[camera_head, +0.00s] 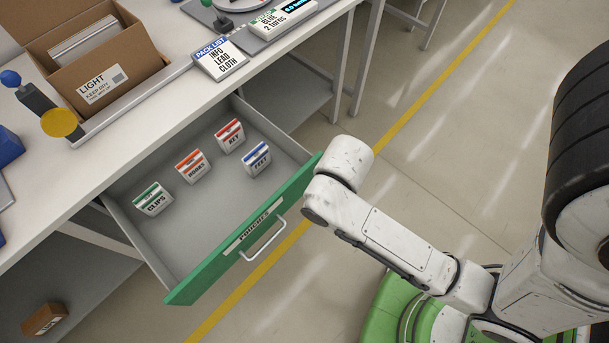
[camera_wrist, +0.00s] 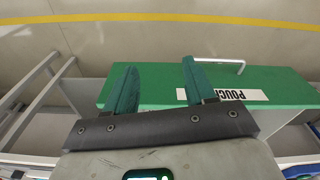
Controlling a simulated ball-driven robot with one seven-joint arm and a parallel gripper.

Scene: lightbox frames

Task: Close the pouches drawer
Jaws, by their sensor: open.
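The pouches drawer is pulled out from under the worktop, with its green front (camera_head: 210,265) facing the aisle. Its front carries a white "POUCHES" label and a pale bar handle (camera_head: 265,241). In the wrist view the green front (camera_wrist: 280,83), the label (camera_wrist: 225,95) and part of the handle (camera_wrist: 238,66) show. My gripper (camera_wrist: 159,63) has its two teal fingers spread and nothing between them. The fingers overlap the drawer front in that view, left of most of the handle; contact cannot be told. In the head view my arm hides the gripper at the drawer's right end.
Several small pouches lie in the drawer, including green-topped clips (camera_head: 153,199) and a blue-topped one (camera_head: 256,159). The worktop (camera_head: 150,135) above holds an open carton (camera_head: 88,50) and a pack list (camera_head: 219,60). Open floor (camera_head: 450,120) lies right of the drawer.

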